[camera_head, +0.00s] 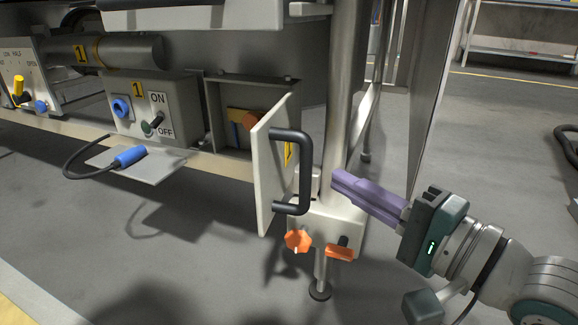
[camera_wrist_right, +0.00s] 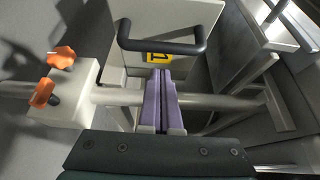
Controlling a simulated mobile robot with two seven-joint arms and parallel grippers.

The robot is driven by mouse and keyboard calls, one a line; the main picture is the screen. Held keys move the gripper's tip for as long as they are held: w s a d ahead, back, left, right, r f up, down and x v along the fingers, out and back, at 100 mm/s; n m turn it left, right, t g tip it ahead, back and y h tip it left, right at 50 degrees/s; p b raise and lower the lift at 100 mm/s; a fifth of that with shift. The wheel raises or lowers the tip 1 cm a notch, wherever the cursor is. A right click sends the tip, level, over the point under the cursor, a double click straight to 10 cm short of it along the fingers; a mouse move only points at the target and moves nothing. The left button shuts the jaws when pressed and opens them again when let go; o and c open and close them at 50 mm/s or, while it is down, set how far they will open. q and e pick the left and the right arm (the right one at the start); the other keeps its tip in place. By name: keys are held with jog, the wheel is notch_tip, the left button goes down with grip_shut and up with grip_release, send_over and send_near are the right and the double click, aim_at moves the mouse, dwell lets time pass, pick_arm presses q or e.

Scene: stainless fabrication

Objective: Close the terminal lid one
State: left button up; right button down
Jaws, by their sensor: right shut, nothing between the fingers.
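The terminal lid one (camera_head: 270,178) is a pale panel with a black handle (camera_head: 304,172) and a yellow label. It stands swung open from the terminal box (camera_head: 219,116), whose inside shows an orange knob and a yellow part. My right gripper (camera_head: 340,185), with purple fingers, is shut and empty to the right of the handle, apart from it. In the right wrist view, the shut fingers (camera_wrist_right: 162,90) point toward the lid (camera_wrist_right: 190,22), with the handle (camera_wrist_right: 160,46) beyond their tips. My left gripper is not in view.
An ON/OFF switch box (camera_head: 158,108) and a blue plug (camera_head: 130,156) on a plate are at left. Floor at right is mostly clear.

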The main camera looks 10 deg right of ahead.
jog(key=shift+w+a, duration=0.2)
jog(key=shift+a, duration=0.8)
